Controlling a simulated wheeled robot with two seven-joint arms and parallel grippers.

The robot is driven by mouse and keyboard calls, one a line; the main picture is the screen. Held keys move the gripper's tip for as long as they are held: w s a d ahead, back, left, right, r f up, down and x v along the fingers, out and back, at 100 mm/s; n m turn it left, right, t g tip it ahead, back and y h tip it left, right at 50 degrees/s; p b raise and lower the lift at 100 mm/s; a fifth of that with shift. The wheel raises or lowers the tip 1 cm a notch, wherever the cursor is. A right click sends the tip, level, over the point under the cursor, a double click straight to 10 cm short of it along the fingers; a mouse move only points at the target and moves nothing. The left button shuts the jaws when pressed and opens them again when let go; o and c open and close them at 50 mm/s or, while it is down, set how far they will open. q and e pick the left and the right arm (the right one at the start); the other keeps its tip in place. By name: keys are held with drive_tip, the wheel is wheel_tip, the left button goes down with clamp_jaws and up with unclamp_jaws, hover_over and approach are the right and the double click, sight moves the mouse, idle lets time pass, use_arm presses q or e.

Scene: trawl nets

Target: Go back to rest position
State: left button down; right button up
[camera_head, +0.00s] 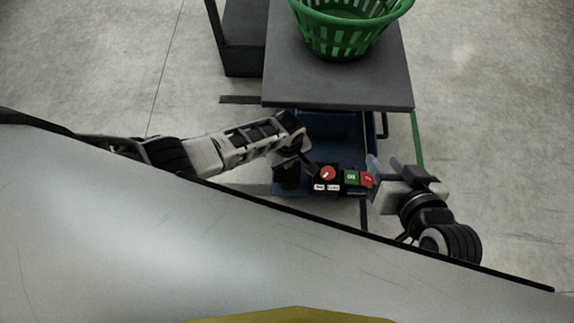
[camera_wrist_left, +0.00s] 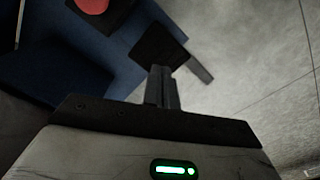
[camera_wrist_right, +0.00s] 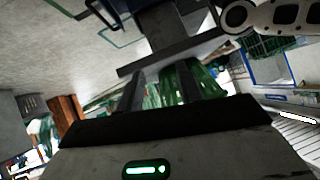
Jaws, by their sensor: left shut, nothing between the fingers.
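My left gripper (camera_head: 311,167) is beside the control panel's red round knob (camera_head: 328,173). In the left wrist view its two fingers (camera_wrist_left: 161,88) are together with nothing between them. A red round part (camera_wrist_left: 92,5) shows at the top of that view. Whether the left fingers touch the panel is unclear. My right gripper (camera_head: 383,162) is just right of the panel's red button (camera_head: 367,180). In the right wrist view its fingers (camera_wrist_right: 162,88) stand apart, with no object held between them.
The panel also has a green button (camera_head: 351,177). A dark table (camera_head: 345,92) stands beyond it, with a green basket (camera_head: 349,42) at its far side. A pale slanted surface (camera_head: 130,220) fills the front. Bare concrete floor (camera_head: 490,100) lies to the right.

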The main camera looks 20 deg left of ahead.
use_arm(q)
drive_tip(key=shift+r, duration=0.55)
drive_tip(key=shift+a, duration=0.1)
use_arm(e)
drive_tip(key=shift+s+d+f+g, duration=0.15)
drive_tip(key=shift+f+g, duration=0.15)
use_arm(q)
drive_tip(key=shift+w+r+p, duration=0.1)
drive_tip(key=shift+p, duration=0.2)
use_arm(e)
drive_tip(key=shift+r, duration=0.1)
